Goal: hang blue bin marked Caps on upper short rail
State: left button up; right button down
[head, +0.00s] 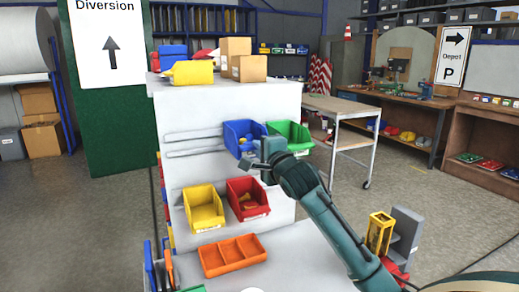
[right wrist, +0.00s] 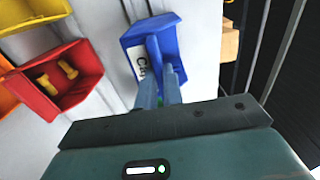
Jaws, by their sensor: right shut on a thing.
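The blue bin (head: 236,131) is in front of the white panel, left of the green bin (head: 290,136). In the right wrist view the blue bin (right wrist: 160,32) shows a white label beginning with "C", partly covered by a finger. My right gripper (head: 258,158) is shut on the blue bin's front; its fingers also show in the right wrist view (right wrist: 158,85). Two short rails run across the panel, the upper one (head: 192,134) just above the lower one (head: 192,150). Their right ends meet the bin's outline; I cannot tell whether it touches them. My left gripper is out of view.
A yellow bin (head: 203,210) and a red bin (head: 247,199) hang lower on the panel. An orange divided tray (head: 233,255) lies on the worktop below. Cardboard boxes (head: 249,68) and a yellow bin (head: 192,73) stand on top. The panel's left part at the rails is clear.

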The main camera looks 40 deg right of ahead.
jog(key=shift+f+b, duration=0.35)
jog(key=shift+f, duration=0.3)
jog(key=c, duration=1.5)
grip_release()
jog(key=shift+o, duration=0.2)
jog(key=b+v, duration=0.2)
jog(key=v, duration=1.1)
jog(key=shift+a, duration=0.1)
